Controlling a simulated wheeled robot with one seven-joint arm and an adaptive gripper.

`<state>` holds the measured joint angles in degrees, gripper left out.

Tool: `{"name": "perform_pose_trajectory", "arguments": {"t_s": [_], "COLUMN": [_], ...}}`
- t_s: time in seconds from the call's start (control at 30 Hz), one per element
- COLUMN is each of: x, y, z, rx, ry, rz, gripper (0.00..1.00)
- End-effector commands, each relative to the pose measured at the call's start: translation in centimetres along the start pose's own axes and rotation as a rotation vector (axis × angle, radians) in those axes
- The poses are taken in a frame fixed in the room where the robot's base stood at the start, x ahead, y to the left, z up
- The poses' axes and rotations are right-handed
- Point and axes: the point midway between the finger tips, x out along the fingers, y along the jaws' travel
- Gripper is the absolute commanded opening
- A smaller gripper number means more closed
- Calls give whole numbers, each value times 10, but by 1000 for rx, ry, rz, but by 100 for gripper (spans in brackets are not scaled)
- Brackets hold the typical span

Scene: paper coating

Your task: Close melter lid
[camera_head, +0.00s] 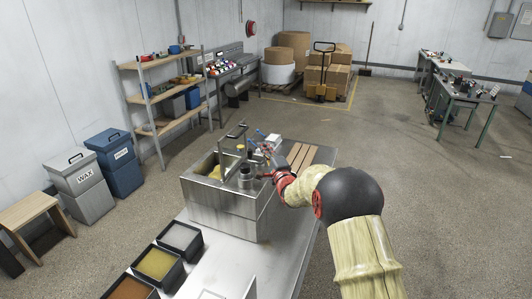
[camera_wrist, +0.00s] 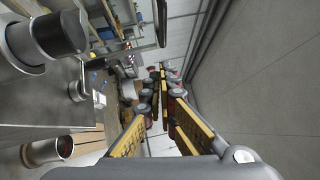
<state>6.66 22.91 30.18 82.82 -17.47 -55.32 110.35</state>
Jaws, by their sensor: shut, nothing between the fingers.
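The melter (camera_head: 222,205) is a steel box on the metal table, with its top opening showing a yellowish inside. A grey panel with a dark bar handle, which looks like the lid (camera_head: 229,146), stands raised at the opening's back right; its exact angle is hard to tell. My gripper (camera_head: 262,143) is just right of the melter, beyond dark cylinders on its top; its fingers are small and partly hidden. In the wrist view my gripper (camera_wrist: 165,72) has its fingers together and empty. A dark cylinder (camera_wrist: 62,34) beside a grey metal surface is at upper left there.
Black trays (camera_head: 157,264) with coloured contents sit at the table's front left. Wooden slats (camera_head: 302,156) lie right of the melter. A shelf (camera_head: 160,95) and wax bins (camera_head: 80,185) stand to the left.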

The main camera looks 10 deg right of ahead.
Motion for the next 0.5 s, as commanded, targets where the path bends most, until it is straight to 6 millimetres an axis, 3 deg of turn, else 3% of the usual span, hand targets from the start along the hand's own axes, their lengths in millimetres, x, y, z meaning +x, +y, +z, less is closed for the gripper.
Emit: {"name": "perform_pose_trajectory", "arguments": {"t_s": [0.2, 0.5], "x": [39, 67], "y": [0, 0], "z": [0, 24], "rx": [-1, -2], "ry": [0, -1], "rz": [-1, 0], "gripper": [0, 0]}}
